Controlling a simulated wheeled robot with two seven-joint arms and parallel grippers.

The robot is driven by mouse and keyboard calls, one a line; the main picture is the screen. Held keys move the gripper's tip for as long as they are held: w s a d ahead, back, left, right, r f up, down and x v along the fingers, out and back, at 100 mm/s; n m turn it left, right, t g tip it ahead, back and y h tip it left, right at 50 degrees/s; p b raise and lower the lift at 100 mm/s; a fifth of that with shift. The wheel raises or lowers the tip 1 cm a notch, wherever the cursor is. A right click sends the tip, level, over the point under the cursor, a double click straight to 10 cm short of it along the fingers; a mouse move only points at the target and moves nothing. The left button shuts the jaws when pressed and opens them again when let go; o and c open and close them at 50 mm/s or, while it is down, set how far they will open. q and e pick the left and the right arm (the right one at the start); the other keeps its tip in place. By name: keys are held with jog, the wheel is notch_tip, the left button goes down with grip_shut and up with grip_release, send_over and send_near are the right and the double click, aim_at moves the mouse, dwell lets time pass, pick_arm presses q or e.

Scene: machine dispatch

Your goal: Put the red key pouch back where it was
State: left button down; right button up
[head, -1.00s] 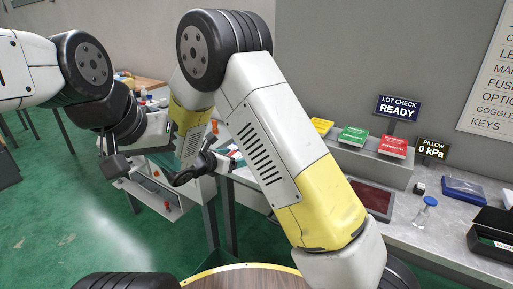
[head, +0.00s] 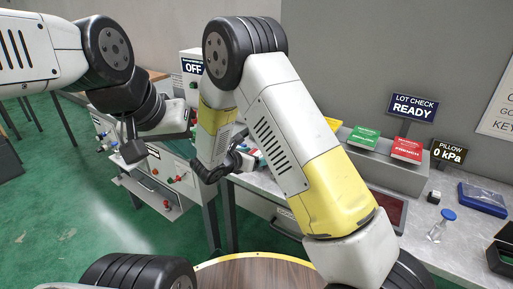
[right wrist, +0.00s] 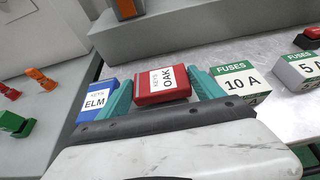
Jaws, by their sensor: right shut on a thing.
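The red key pouch (right wrist: 162,86), labelled KEYS OAK, sits between the two teal fingers of my right gripper (right wrist: 162,92) in the right wrist view. The gripper is shut on it; whether its underside touches the bench cannot be told. In the head view my right gripper (head: 236,164) is over the bench's left part, largely hidden by my own arm. My left gripper (head: 132,148) hangs at the left, clear of the bench; its fingers cannot be made out. A blue key pouch (right wrist: 95,100), labelled KEYS ELM, lies just left of the red one.
White-and-green fuse boxes, 10 A (right wrist: 240,82) and 5 A (right wrist: 300,66), stand to the right of the pouch.

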jog(key=shift+f, duration=0.35)
jog(key=o, duration=1.5)
